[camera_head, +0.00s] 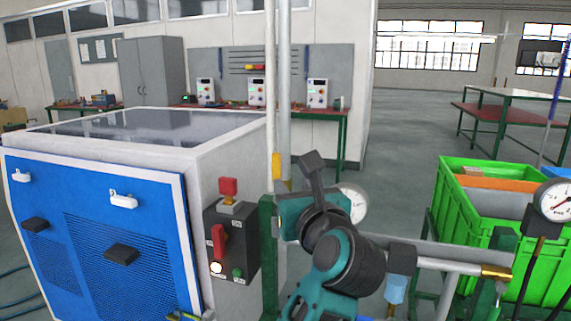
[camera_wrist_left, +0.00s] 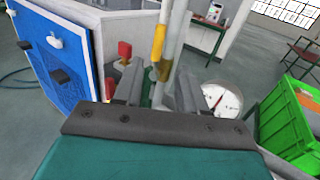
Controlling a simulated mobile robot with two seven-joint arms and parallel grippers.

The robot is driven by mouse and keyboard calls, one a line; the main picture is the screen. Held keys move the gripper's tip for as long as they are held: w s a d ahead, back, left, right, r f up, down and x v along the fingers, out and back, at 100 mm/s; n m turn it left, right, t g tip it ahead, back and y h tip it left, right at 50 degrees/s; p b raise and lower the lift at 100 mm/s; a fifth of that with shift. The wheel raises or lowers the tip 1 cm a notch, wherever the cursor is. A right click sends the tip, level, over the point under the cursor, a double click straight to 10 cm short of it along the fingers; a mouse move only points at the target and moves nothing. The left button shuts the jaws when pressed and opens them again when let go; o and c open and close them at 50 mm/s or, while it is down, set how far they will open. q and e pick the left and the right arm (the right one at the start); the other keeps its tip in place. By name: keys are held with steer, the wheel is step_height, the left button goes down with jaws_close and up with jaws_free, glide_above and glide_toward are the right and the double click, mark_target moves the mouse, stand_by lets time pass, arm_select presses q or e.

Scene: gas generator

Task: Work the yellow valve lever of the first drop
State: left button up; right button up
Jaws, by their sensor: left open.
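The yellow valve lever (camera_head: 276,167) is a narrow upright yellow piece against the grey vertical drop pipe (camera_head: 284,90). It also shows in the left wrist view (camera_wrist_left: 159,43), beyond the fingers, with a yellow part lower on the pipe. My left gripper (camera_head: 310,170) is just right of and nearer than the lever in the head view, partly hiding the lower pipe. In the left wrist view its two grey fingers (camera_wrist_left: 158,90) are apart, with the pipe showing between them. I cannot tell whether a finger touches the pipe. My right gripper is out of view.
A blue-fronted generator cabinet (camera_head: 110,235) with a dark switch box (camera_head: 230,240) stands left. A pressure gauge (camera_head: 352,203) is close behind my left gripper. Green crates (camera_head: 480,235) and another gauge (camera_head: 554,201) are right. Open floor lies behind.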

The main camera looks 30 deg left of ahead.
mark_target(278, 167)
arm_select(q)
steer(key=p+x, duration=0.1)
steer(key=x, duration=1.1)
steer(key=shift+a, duration=0.2)
jaws_close()
